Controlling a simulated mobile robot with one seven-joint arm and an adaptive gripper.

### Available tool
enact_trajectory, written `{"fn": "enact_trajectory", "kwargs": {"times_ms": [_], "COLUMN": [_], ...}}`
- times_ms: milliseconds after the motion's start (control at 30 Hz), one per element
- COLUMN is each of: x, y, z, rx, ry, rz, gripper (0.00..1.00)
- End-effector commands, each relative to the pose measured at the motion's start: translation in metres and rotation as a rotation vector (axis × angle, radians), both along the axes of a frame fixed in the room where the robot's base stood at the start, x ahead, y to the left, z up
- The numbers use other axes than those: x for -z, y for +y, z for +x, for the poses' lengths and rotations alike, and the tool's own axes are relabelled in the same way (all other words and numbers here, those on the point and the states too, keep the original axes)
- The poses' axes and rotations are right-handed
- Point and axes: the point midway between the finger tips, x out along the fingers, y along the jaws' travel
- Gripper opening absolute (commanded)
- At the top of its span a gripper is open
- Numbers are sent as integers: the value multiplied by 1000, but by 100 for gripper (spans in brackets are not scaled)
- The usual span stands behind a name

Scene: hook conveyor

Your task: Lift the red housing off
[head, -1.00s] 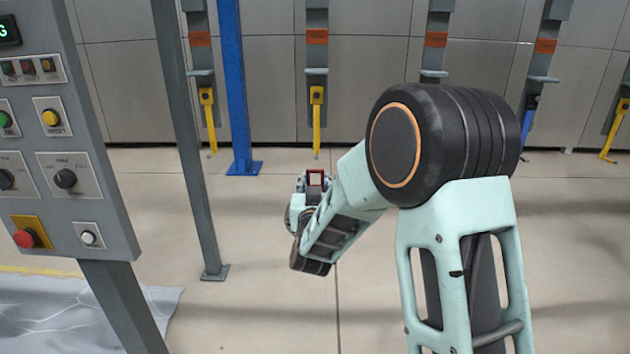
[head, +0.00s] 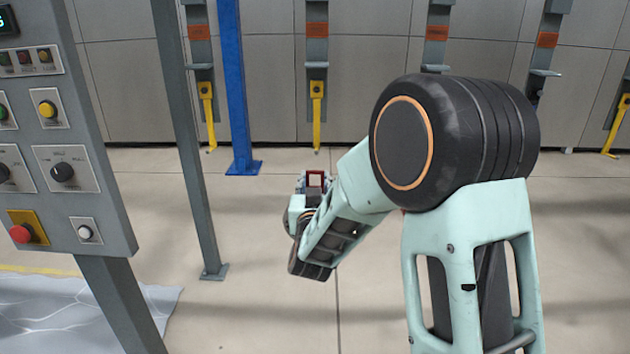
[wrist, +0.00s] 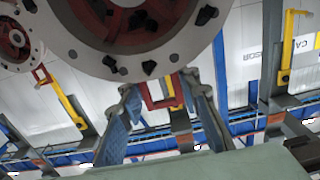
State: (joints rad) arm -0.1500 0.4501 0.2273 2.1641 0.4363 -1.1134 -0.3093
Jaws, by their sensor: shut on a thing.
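The red housing shows in the wrist view as a large grey bolted flange with a red centre (wrist: 105,38), cut off by the top edge. A small red frame (wrist: 162,92) sits at its lower rim, between the two blue-grey fingers. My gripper (wrist: 160,88) is shut on this red frame. In the head view, only a little red of the housing (head: 316,179) shows at my gripper (head: 314,182); my wrist hides the rest. The yellow hook behind it (head: 317,112) hangs bare, its tip above the red part in the picture.
More yellow hooks on grey hangers stand to the left (head: 208,110) and right (head: 614,128). A blue post (head: 236,90) and grey post (head: 187,140) stand left of my gripper. A control panel (head: 70,165) is at the near left. Another similar housing (wrist: 15,40) shows in the wrist view.

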Motion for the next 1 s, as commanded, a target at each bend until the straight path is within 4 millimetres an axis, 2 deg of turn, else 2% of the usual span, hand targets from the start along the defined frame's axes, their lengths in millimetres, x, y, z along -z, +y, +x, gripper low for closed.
{"fn": "enact_trajectory", "kwargs": {"times_ms": [33, 1000], "x": [-6, -6], "y": [1, 2], "z": [-1, -40], "rx": [0, 1], "ry": [-15, -14], "rz": [1, 1], "gripper": [0, 0]}}
